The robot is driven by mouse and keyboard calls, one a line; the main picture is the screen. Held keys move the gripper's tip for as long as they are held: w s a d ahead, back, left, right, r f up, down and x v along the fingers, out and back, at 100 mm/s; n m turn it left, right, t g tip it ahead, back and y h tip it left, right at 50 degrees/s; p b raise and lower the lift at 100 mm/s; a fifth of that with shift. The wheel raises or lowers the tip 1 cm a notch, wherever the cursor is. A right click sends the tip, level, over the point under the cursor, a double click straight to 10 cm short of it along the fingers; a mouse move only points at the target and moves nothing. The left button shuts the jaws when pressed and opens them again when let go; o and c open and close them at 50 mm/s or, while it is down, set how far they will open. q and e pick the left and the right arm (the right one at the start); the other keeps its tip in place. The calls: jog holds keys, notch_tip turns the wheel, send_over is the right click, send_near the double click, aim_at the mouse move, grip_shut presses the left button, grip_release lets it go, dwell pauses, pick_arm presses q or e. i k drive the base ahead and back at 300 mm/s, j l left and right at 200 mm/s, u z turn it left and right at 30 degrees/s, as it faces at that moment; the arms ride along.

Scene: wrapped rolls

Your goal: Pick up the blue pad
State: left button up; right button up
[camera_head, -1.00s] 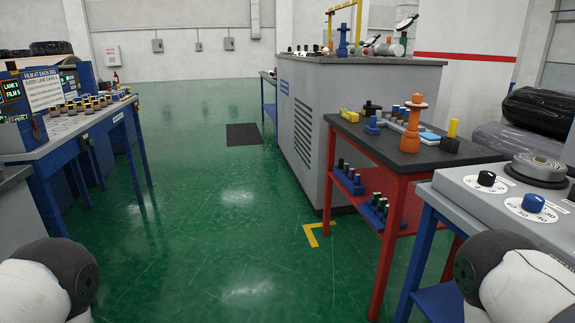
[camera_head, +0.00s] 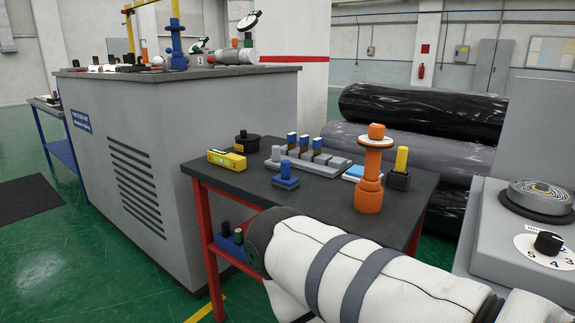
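A small flat pad, light blue on top with a white edge (camera_head: 352,173), lies on the dark top of the red-legged table (camera_head: 330,203). The orange spool-shaped stand (camera_head: 369,186) rises just to its right and hides part of it. Neither gripper is in view. A white arm link of mine with grey bands crosses the lower right, in front of the table, and hides part of its front edge.
Around the pad stand a grey block rack (camera_head: 318,162), a blue knobbed block (camera_head: 286,180), a yellow level (camera_head: 226,160) and a black block with a yellow peg (camera_head: 398,178). A grey cabinet (camera_head: 190,130) stands left. Dark wrapped rolls (camera_head: 425,115) lie behind.

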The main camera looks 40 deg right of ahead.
aim_at(284, 181)
jog(key=i+j+z, duration=0.15)
jog(key=i+z, duration=0.25)
jog(key=i+j+z, duration=0.2)
jog(key=z, duration=0.2)
jog(key=i+j+z, duration=0.2)
jog(key=z, duration=0.2)
jog(key=i+j+z, duration=0.2)
jog(key=j+z, duration=0.25)
